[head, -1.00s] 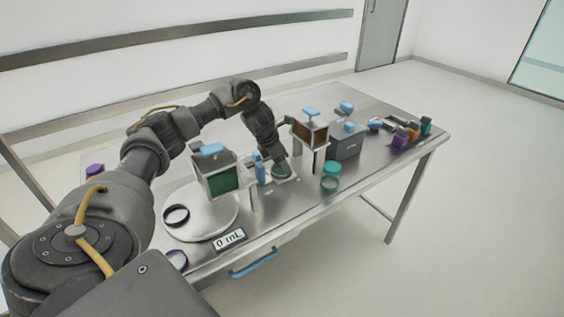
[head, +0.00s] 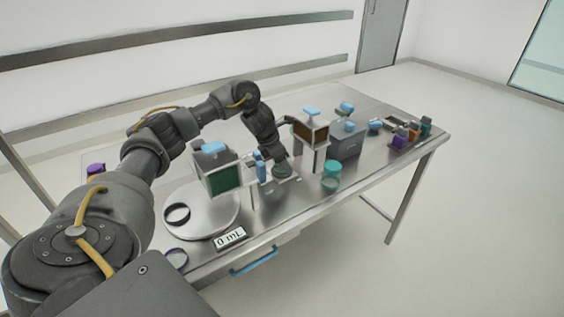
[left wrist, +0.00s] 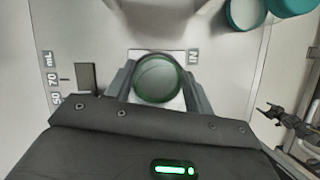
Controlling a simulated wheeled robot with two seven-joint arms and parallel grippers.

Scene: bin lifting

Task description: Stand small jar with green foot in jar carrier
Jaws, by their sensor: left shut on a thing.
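A small round jar with a green rim (left wrist: 156,80) sits between the fingers of my left gripper (left wrist: 157,92) in the left wrist view. The fingers close on it from both sides. A pale patch marked "IN" lies under the jar; I cannot tell whether the jar touches it. In the head view my left gripper (head: 280,164) is low over the table's middle, with the dark green jar (head: 283,171) at its tip. A grey box with a blue handle (head: 345,144) stands right of it; I cannot tell whether this is the jar carrier. A dark claw-like piece, seemingly my right gripper (left wrist: 283,115), shows small at the right edge.
A teal-lidded jar (head: 331,169) stands right of my left gripper. A green-windowed box (head: 222,180) and a round plate (head: 212,219) are at left; a brown-windowed box (head: 311,131) stands behind. Several coloured jars (head: 400,140) stand at the right end. The front right tabletop is clear.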

